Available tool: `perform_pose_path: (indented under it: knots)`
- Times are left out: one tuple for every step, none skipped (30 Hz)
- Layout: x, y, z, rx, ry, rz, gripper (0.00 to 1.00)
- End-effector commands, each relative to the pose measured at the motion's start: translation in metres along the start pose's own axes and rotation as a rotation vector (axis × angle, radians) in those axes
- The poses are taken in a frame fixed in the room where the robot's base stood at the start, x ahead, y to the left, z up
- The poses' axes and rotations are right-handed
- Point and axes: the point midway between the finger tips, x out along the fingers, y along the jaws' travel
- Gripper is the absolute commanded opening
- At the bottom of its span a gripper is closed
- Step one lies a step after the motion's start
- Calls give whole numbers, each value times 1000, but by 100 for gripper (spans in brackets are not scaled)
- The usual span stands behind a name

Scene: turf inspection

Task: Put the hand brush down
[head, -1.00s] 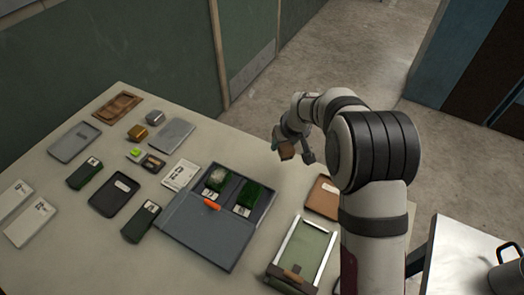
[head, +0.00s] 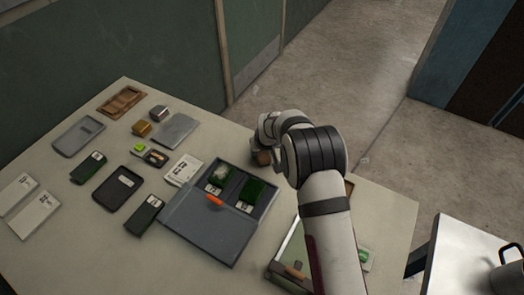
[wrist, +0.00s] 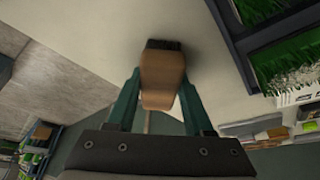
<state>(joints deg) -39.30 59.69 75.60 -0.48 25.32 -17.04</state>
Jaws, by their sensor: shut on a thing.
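The hand brush has a tan wooden body and dark bristles. In the wrist view the brush (wrist: 163,72) sits between the two green fingers of my gripper (wrist: 160,92), which is shut on it. Its bristle end points toward the pale table top (wrist: 110,30). I cannot tell whether the bristles touch the table.
An open grey case (head: 205,232) with green turf samples lies left of the brush. A framed tray (head: 284,268) is partly behind my arm. Several phones, cards and small blocks cover the table's left. Bare table shows between the case and the back edge.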

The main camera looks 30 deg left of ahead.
Motion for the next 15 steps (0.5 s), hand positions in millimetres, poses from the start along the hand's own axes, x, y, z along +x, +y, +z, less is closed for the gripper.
perform_pose_path:
  knots:
    - [4, 0, 3, -1, -5, 0, 0]
    - [5, 0, 4, -1, -5, 0, 0]
    - [6, 0, 5, -1, -6, 0, 54]
    - [6, 0, 5, -1, -7, 0, 59]
    - [6, 0, 5, -1, -7, 0, 64]
    - [6, 0, 6, -1, -9, 0, 72]
    - [6, 0, 6, -1, -9, 0, 77]
    - [7, 0, 6, -1, -10, -1, 82]
    - [6, 0, 6, -1, -11, -1, 82]
    - [4, -1, 6, -1, -11, -1, 82]
    - [2, -1, 5, -1, -11, -1, 82]
    - [-2, -1, 3, 0, -12, -2, 82]
    - [-8, -1, 3, 0, -12, -2, 82]
    - [-14, -1, 2, 0, -10, -2, 82]
    - [-24, -1, 2, 0, -9, -2, 82]
